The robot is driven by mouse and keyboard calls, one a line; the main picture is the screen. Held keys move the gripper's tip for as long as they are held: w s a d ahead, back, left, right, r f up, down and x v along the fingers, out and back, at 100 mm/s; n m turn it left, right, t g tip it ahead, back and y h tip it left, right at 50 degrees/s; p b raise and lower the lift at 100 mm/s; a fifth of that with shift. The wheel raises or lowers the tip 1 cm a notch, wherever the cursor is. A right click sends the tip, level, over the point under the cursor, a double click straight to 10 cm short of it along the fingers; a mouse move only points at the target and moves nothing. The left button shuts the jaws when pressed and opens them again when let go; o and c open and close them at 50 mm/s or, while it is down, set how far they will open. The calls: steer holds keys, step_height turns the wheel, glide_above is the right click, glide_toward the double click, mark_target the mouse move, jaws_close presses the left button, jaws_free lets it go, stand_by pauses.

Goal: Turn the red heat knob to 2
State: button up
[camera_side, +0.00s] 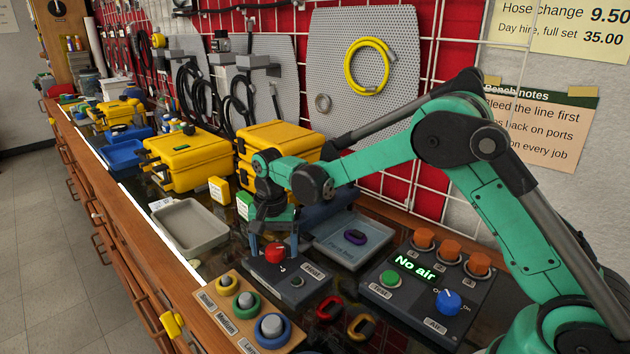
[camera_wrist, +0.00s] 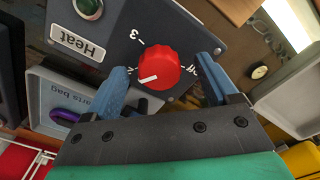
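The red heat knob (camera_side: 275,253) sits on a dark box labelled "Heat" (camera_side: 311,272). In the wrist view the knob (camera_wrist: 160,68) has a white pointer line aimed down and left. A "3" shows up and left of it and "Off", partly covered, to its right; other marks by the left finger are hidden or unclear. My gripper (camera_side: 274,238) points down over the knob. In the wrist view its blue fingers (camera_wrist: 162,64) stand open, one on each side of the knob, with visible gaps. I cannot tell exactly how low the fingertips are.
A grey tray (camera_side: 190,248) stands left of the heat box. A parts tray (camera_side: 325,250) with a purple ring (camera_side: 354,237) lies behind it. The air panel (camera_side: 395,303) reading "No air" is to the right. A stand (camera_side: 225,320) with several rings is in front.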

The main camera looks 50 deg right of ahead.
mark_target(275, 248)
steer(key=shift+r, duration=2.8)
steer(key=shift+r, duration=0.1)
steer(key=shift+s+r, duration=0.25)
steer(key=shift+r, duration=0.05)
steer(key=s+d+r+n+t, duration=0.1)
steer(key=s+r+n+t, duration=0.1)
steer(key=s, duration=0.5)
steer(key=s+r+n+t, duration=0.2)
steer(key=s+n+t, duration=0.3)
steer(key=s+n, duration=0.2)
steer(key=shift+s+d+r, duration=0.25)
steer(key=shift+s+d, duration=0.15)
steer(key=shift+s, duration=0.3)
